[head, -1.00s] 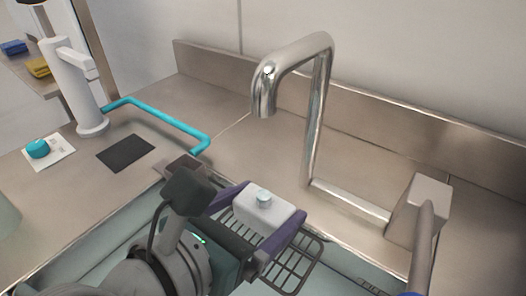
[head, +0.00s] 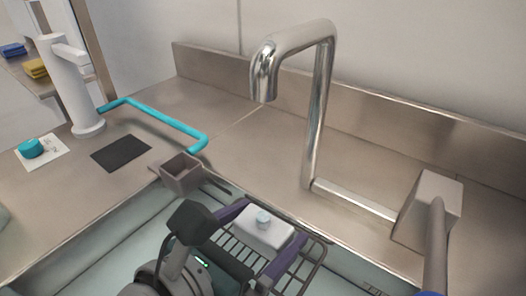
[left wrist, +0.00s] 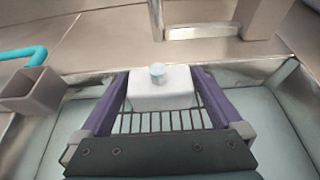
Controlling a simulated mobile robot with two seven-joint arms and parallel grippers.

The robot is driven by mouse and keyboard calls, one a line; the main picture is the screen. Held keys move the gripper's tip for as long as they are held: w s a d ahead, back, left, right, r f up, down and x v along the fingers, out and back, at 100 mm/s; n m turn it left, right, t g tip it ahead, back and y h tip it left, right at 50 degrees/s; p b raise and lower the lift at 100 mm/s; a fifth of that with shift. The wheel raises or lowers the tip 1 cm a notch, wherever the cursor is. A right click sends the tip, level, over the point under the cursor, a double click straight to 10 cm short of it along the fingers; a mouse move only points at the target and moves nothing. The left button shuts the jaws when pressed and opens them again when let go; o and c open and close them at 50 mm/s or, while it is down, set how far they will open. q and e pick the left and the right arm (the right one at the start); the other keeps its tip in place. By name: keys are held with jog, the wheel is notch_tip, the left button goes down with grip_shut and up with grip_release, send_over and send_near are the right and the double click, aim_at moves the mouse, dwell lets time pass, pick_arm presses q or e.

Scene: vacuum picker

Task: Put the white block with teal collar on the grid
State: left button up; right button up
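The white block (head: 262,231) has a small pale teal round piece on top. My left gripper (head: 258,238) has its purple fingers against both sides of the block, holding it upright over the sink. The left wrist view shows the block (left wrist: 160,92) between the left gripper's fingertips (left wrist: 161,90). The grid (head: 310,268) is a dark wire rack in the sink, under and around the block; its bars (left wrist: 160,122) show between the fingers. I cannot tell whether the block touches it. My right gripper is not in view.
A tall chrome faucet (head: 318,120) stands behind the sink. A brown open box (head: 181,174) sits at the sink's left rim, near a turquoise bent bar (head: 165,118). A white dispenser (head: 75,85), a black mat (head: 121,152) and a teal cap (head: 30,148) are farther left.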

pick_arm(q)
jog(key=shift+r, duration=0.3)
pick_arm(e)
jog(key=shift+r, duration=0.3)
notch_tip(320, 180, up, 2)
jog(key=p, duration=0.3)
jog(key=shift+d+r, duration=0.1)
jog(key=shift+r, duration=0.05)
pick_arm(q)
jog(key=s+a+r+m+g, duration=0.2)
jog(key=s+a+m, duration=0.1)
jog(key=s+m, duration=0.35)
jog(key=s+a+r+m+g, duration=0.1)
jog(key=s+a+r+m, duration=0.2)
jog(key=s+m, duration=0.3)
jog(key=s+a+m+g+y, duration=0.4)
jog(key=a+m+y, duration=0.3)
jog(key=a+m, duration=0.5)
jog(key=s+m, duration=0.1)
jog(key=m, duration=0.5)
jog(key=shift+s+a+y, duration=0.15)
jog(key=shift+a+y, duration=0.05)
jog(key=shift+y, duration=0.1)
jog(key=shift+f, duration=0.1)
